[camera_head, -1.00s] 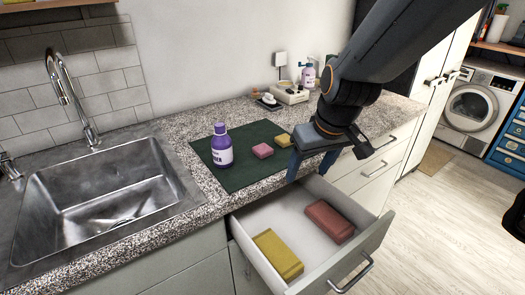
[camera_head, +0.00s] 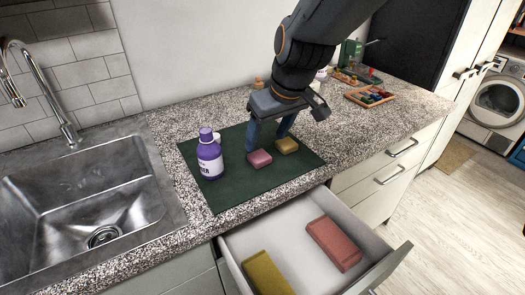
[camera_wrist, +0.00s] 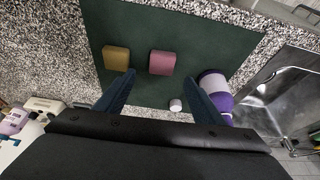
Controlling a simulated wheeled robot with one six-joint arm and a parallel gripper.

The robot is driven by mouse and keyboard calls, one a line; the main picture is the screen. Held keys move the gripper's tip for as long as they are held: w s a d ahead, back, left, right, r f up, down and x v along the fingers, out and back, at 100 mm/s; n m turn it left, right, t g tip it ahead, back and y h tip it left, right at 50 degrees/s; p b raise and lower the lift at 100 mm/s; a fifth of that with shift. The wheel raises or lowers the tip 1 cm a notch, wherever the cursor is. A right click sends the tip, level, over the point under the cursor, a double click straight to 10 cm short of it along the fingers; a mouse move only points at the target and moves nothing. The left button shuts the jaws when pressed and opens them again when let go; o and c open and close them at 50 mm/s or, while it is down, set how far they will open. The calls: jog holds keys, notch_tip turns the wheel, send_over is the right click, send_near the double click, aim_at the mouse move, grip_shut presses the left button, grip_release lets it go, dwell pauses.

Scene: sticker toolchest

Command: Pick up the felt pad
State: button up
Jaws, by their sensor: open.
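A pink block (camera_head: 259,159) and a mustard-yellow block (camera_head: 287,145) lie side by side on a dark green mat (camera_head: 228,193) on the counter. I cannot tell which, if either, is the felt pad. In the wrist view the yellow block (camera_wrist: 116,58) is at left and the pink block (camera_wrist: 162,63) is near the middle, with bare mat (camera_wrist: 205,45) around them. My gripper (camera_head: 268,140) is open and empty above the mat, just behind the blocks. In the wrist view my gripper's fingertips (camera_wrist: 160,78) are apart, pointing towards the blocks.
A purple bottle (camera_head: 210,160) stands on the mat, left of the blocks. A small white object (camera_wrist: 176,104) is near it. Below, an open drawer (camera_head: 300,220) holds a larger yellow block (camera_head: 266,276) and a red block (camera_head: 333,243). A sink (camera_head: 85,195) is at left.

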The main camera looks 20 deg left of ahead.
aim_at(259, 155)
jog(key=shift+s+p+x, duration=0.1)
jog(key=shift+p+x, duration=0.05)
jog(key=shift+x, duration=0.6)
jog(key=shift+s+p+x, duration=0.15)
jog(key=shift+x, duration=0.6)
jog(key=shift+p+x, duration=0.4)
jog(key=shift+x, duration=1.8)
jog(key=shift+w, duration=0.1)
jog(key=c, duration=1.1)
